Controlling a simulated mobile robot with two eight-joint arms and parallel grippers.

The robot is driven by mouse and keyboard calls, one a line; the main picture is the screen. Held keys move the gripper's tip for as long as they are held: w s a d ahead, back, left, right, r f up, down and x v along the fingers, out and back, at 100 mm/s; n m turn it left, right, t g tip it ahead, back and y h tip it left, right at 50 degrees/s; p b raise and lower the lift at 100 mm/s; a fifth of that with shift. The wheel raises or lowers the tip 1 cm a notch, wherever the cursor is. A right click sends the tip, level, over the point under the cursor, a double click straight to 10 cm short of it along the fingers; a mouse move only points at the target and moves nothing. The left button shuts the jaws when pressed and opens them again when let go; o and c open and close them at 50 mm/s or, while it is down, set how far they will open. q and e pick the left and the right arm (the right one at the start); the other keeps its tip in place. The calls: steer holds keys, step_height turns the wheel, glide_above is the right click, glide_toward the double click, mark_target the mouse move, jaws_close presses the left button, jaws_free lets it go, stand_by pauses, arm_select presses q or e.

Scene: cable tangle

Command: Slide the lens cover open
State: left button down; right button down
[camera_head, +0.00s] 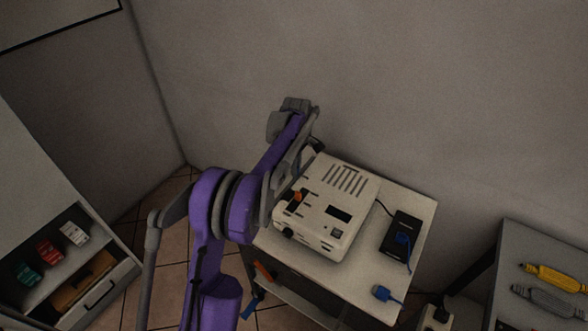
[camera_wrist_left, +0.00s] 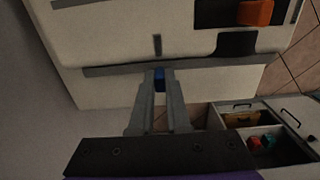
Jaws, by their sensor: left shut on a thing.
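The white projector-like device (camera_head: 327,205) sits on a small table, with an orange knob (camera_head: 297,196) on its top left. My left gripper (camera_wrist_left: 160,82) is at the side of the device. The lens cover itself cannot be told apart clearly; a dark patch (camera_wrist_left: 237,43) shows right of the fingers. In the head view the left fingertips are mostly hidden behind my arm and the device. My right gripper is not seen.
A black box (camera_head: 401,238) with a blue cable and a blue plug (camera_head: 381,292) lie on the tabletop right of the device. A shelf unit (camera_head: 85,290) with small items stands at left. A grey table (camera_head: 540,250) with yellow and grey tools is at right.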

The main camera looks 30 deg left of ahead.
arm_select(q)
steer(key=c, duration=0.9)
jaws_free()
steer(key=shift+w+f, duration=0.1)
steer(key=shift+w, duration=0.15)
steer(key=shift+s, duration=0.1)
step_height(320, 180, up, 11)
steer(key=shift+f, duration=0.1)
steer(key=s+d+r+m+t, duration=0.1)
steer(key=s+d+r+m, duration=0.1)
steer(key=s+d+m, duration=0.4)
steer(key=s+d+r+m+t, duration=0.2)
steer(key=s+d, duration=0.2)
steer(key=s, duration=0.5)
steer(key=s+d+f+m+t, duration=0.1)
steer(key=s+f+m, duration=0.2)
steer(key=s, duration=0.2)
steer(key=s+d+f+m+t, duration=0.1)
steer(key=s+d+f+m, duration=0.1)
steer(key=s, duration=0.4)
steer(key=s+d+f+m, duration=0.1)
steer(key=s+f+m, duration=0.3)
steer(key=s, duration=0.2)
steer(key=shift+s+d+f+t, duration=0.1)
steer(key=shift+d+f+t, duration=0.1)
steer(key=shift+d+t, duration=0.2)
